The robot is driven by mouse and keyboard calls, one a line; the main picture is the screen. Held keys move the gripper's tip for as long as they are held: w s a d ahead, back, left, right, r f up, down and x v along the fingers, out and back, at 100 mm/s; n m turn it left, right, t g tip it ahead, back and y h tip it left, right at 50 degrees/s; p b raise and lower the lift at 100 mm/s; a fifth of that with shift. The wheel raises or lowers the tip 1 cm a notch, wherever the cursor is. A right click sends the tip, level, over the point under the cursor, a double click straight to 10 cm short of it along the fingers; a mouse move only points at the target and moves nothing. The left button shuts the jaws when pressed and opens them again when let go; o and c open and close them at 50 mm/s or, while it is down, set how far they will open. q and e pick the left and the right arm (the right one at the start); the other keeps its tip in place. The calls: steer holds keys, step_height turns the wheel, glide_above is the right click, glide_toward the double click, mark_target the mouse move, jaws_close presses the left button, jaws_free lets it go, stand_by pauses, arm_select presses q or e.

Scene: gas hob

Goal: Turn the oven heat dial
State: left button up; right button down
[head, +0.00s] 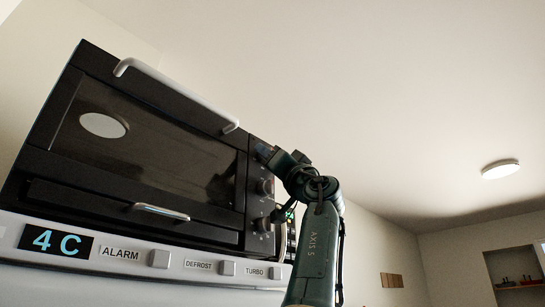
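A black oven (150,75) fills the left of the head view and appears tilted. Its dark right-hand control panel carries round dials: a middle dial (265,187) and a lower dial (262,225) show. Any dial higher up is hidden behind my gripper. My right gripper (264,150) is at the upper part of this panel, just above the middle dial. The frame does not show whether its fingers are open or shut, or whether they touch a dial. My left gripper is out of view.
The oven door has a light handle (175,92), and a smaller handle (160,211) sits below. The oven stands on a white appliance (50,263) with a "4 C" display and several buttons. Open room lies to the right, with a wall niche (515,275) far off.

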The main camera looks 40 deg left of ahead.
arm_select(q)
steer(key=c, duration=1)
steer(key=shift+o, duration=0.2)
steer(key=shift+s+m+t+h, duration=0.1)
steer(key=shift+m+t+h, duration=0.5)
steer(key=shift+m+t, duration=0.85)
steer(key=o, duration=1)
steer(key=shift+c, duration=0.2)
